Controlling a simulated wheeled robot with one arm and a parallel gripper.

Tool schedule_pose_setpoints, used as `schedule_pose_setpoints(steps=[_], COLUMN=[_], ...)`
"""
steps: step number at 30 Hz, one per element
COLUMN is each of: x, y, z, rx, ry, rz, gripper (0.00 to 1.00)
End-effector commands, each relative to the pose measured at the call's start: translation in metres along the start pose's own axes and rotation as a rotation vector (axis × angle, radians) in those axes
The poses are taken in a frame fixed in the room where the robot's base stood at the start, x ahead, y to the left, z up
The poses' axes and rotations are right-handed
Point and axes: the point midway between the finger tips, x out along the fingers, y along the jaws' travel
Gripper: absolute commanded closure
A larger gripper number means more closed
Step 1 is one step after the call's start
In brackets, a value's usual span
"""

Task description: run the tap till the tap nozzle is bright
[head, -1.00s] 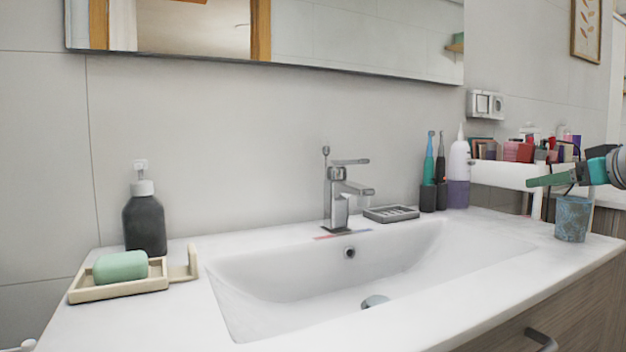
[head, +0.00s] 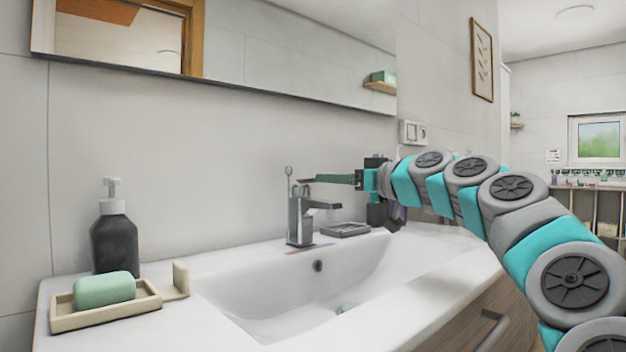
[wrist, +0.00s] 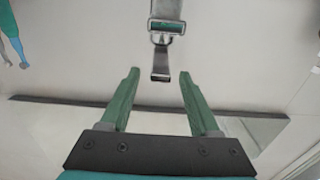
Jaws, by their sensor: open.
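The chrome tap (head: 299,222) stands upright behind the white basin (head: 235,310). Its nozzle (head: 331,205) looks dull grey, with no bright glow, and I see no water below it. My gripper (head: 318,178) is open and empty, level with the top of the tap. In the wrist view the tap (wrist: 167,10) hangs from the top edge, upside down. A flat metal tap part, which looks like the lever (wrist: 160,68), lies in line with the gap between my open green fingers (wrist: 158,76). I cannot tell whether they touch it.
A grey soap rack (head: 346,230) lies right of the tap. A dark soap bottle (head: 114,240) and a soap dish (head: 90,316) with green soap (head: 104,289) stand at left. The mirror (head: 270,55) hangs above.

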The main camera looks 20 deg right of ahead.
Motion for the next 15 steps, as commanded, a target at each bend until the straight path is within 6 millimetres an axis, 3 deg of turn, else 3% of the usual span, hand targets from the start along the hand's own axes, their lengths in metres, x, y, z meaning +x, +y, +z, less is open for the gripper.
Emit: schedule_pose_setpoints(steps=[9, 15], x=[0.047, 0.061], y=[-0.001, 0.000], z=[0.001, 0.001], rx=[-0.001, -0.001], ry=[-0.005, -0.003], rz=[-0.001, 0.001], gripper=[0.38, 0.38])
